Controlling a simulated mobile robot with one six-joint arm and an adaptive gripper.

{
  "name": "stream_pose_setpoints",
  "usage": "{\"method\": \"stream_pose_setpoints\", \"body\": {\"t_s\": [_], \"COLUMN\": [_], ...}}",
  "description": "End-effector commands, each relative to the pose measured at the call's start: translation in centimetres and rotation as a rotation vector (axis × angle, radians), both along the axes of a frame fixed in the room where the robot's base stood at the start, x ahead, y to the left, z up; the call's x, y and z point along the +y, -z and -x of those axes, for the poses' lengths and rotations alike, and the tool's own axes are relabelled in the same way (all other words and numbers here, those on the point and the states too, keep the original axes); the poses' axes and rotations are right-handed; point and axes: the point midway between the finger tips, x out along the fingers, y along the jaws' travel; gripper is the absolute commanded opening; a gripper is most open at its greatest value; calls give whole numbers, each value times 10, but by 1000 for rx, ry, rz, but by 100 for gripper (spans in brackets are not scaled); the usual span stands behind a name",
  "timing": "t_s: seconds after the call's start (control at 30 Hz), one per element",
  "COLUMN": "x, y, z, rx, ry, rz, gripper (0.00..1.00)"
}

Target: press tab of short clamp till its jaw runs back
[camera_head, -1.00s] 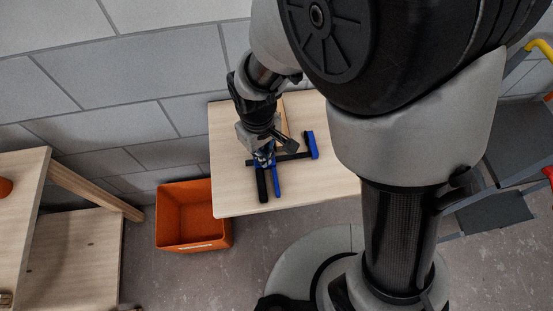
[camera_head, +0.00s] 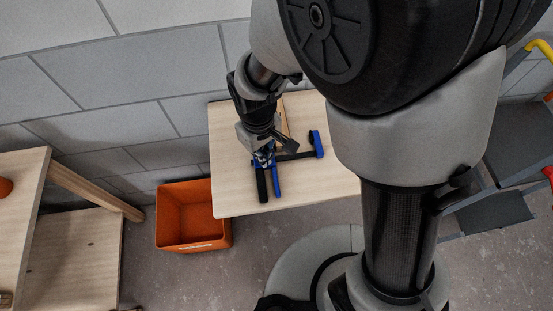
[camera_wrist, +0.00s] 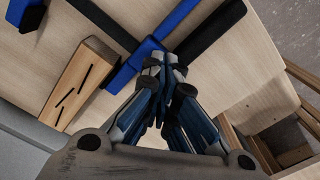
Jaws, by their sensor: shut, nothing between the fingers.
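The blue and black clamp (camera_head: 277,182) lies on the table, its black and blue handles side by side towards the front edge. Its dark bar (camera_head: 296,156) runs right to a blue jaw (camera_head: 318,145). In the wrist view the handles (camera_wrist: 212,32) run to the upper right, the bar (camera_wrist: 100,20) to the upper left, and the jaw (camera_wrist: 25,13) is cut by the frame. My gripper (camera_head: 264,157) is shut and empty, its tips (camera_wrist: 166,66) over the clamp's body where handles and bar meet. The tab is hidden behind the fingers; I cannot tell if they touch it.
A slotted wooden block (camera_wrist: 80,82) lies beside the bar. A block wall is behind.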

Motion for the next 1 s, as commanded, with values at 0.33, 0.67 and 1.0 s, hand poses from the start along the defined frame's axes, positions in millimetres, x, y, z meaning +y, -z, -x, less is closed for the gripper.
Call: {"method": "stream_pose_setpoints", "body": {"t_s": [0.33,0.67,1.0], "x": [0,0,0], "y": [-1,-26,-54], "z": [1,0,0], "rx": [1,1,0], "ry": [0,0,0], "rz": [1,1,0], "gripper": [0,0,0]}}
